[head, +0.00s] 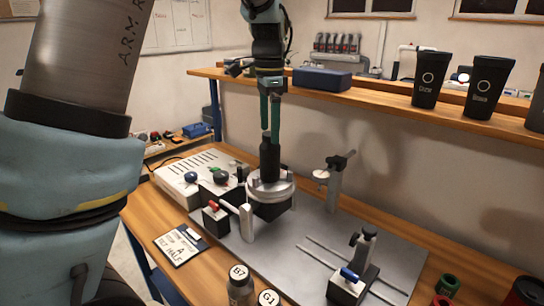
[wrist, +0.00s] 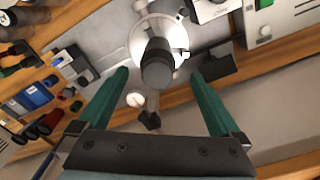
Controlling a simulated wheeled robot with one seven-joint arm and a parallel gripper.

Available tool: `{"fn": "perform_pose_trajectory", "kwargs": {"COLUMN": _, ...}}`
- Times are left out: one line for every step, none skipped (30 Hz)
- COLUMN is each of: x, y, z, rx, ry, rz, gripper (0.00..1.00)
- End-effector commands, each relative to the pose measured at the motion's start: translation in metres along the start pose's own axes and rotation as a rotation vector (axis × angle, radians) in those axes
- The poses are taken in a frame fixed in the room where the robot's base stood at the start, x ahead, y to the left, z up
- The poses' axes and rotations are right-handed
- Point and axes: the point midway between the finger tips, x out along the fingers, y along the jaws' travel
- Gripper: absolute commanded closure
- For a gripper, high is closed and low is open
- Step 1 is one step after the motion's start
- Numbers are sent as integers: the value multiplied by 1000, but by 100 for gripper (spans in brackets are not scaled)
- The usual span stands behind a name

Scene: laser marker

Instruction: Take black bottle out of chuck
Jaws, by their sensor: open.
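The black bottle (head: 269,158) stands upright in the round silver chuck (head: 270,187) on the machine plate. In the wrist view the bottle (wrist: 157,66) is seen from above, with the chuck (wrist: 143,35) around its base. My gripper (head: 270,127) is above the bottle, pointing down. Its two green fingers are apart in the wrist view (wrist: 166,92), with nothing between them but the view of the bottle beyond. The bottle's lower end is hidden by the chuck.
A red-knobbed lever (head: 213,206) and a post with a clamp (head: 335,182) stand beside the chuck. A white control box (head: 195,176) is at left. A shelf behind holds a blue box (head: 322,78) and black tumblers (head: 432,80). Small bottles (head: 240,287) stand in front.

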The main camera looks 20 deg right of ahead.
Motion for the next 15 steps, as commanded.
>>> {"fn": "perform_pose_trajectory", "kwargs": {"x": 2, "y": 0, "z": 0, "rx": -1, "ry": -1, "rz": 1, "gripper": 0}}
{"fn": "perform_pose_trajectory", "kwargs": {"x": 4, "y": 0, "z": 0, "rx": -1, "ry": -1, "rz": 0, "gripper": 0}}
{"fn": "perform_pose_trajectory", "kwargs": {"x": 6, "y": 0, "z": 0, "rx": -1, "ry": -1, "rz": 0, "gripper": 0}}
{"fn": "perform_pose_trajectory", "kwargs": {"x": 9, "y": 1, "z": 0, "rx": -2, "ry": -2, "rz": 2, "gripper": 0}}
{"fn": "perform_pose_trajectory", "kwargs": {"x": 12, "y": 2, "z": 0, "rx": -2, "ry": -3, "rz": 3, "gripper": 0}}
{"fn": "perform_pose_trajectory", "kwargs": {"x": 17, "y": 3, "z": 0, "rx": -2, "ry": -3, "rz": 3, "gripper": 0}}
{"fn": "perform_pose_trajectory", "kwargs": {"x": 22, "y": 3, "z": 0, "rx": -1, "ry": -4, "rz": 3, "gripper": 0}}
{"fn": "perform_pose_trajectory", "kwargs": {"x": 26, "y": 4, "z": -1, "rx": -1, "ry": -4, "rz": 4, "gripper": 0}}
{"fn": "perform_pose_trajectory", "kwargs": {"x": 32, "y": 5, "z": -1, "rx": -2, "ry": -3, "rz": 3, "gripper": 0}}
{"fn": "perform_pose_trajectory", "kwargs": {"x": 38, "y": 4, "z": -1, "rx": -3, "ry": -3, "rz": 3, "gripper": 0}}
{"fn": "perform_pose_trajectory", "kwargs": {"x": 42, "y": 4, "z": -1, "rx": -3, "ry": -3, "rz": 2, "gripper": 0}}
{"fn": "perform_pose_trajectory", "kwargs": {"x": 47, "y": 4, "z": 0, "rx": -2, "ry": -3, "rz": 2, "gripper": 0}}
{"fn": "perform_pose_trajectory", "kwargs": {"x": 49, "y": 4, "z": -1, "rx": -3, "ry": -1, "rz": 1, "gripper": 0}}
{"fn": "perform_pose_trajectory", "kwargs": {"x": 51, "y": 4, "z": -1, "rx": -3, "ry": 0, "rz": 0, "gripper": 0}}
{"fn": "perform_pose_trajectory", "kwargs": {"x": 53, "y": 4, "z": -1, "rx": -3, "ry": 0, "rz": 0, "gripper": 0}}
